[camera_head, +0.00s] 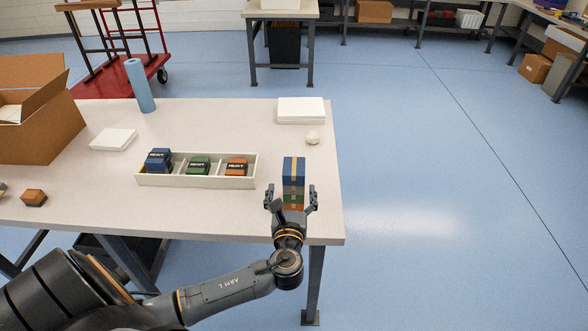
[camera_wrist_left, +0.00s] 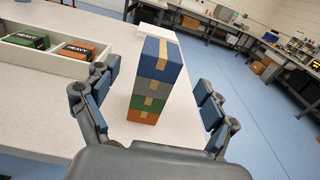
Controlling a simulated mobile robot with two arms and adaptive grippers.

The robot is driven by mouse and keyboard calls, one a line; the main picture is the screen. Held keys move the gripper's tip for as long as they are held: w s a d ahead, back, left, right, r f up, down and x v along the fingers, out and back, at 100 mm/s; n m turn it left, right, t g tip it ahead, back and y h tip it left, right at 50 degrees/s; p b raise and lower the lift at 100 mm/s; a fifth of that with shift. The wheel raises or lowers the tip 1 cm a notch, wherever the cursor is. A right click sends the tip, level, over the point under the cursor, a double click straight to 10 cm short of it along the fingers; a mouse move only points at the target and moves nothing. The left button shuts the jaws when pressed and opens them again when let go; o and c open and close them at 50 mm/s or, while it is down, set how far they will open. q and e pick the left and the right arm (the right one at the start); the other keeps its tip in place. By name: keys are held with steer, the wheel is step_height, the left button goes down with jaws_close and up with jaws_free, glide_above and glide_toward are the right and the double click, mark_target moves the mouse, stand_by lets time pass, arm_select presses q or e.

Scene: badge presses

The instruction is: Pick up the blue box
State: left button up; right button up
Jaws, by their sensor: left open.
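A blue box (camera_head: 294,166) with a tan tape stripe is on top of a stack near the right end of the white table. It also shows in the left wrist view (camera_wrist_left: 162,60), above a grey box (camera_wrist_left: 151,87), a green box (camera_wrist_left: 147,103) and an orange box (camera_wrist_left: 142,117). My left gripper (camera_head: 291,193) is open at the near side of the stack. In the left wrist view its fingers (camera_wrist_left: 150,95) stand apart to the left and right of the stack, with nothing between them gripped. My right gripper is not in view.
A white divided tray (camera_head: 215,184) holds blue, green and orange boxes marked HEAVY. A white stack (camera_head: 301,111) and a small pale round object (camera_head: 312,138) lie behind the box stack. A cardboard box (camera_head: 45,130) and blue cylinder (camera_head: 140,86) stand at left. The table's right edge is close.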

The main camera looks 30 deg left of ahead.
mark_target(293, 177)
arm_select(q)
steer(key=x, duration=0.4)
steer(key=shift+w, duration=0.15)
steer(key=shift+p+x, duration=0.75)
steer(key=shift+x, duration=2)
steer(key=shift+d+r, duration=0.1)
steer(key=c, duration=1.3)
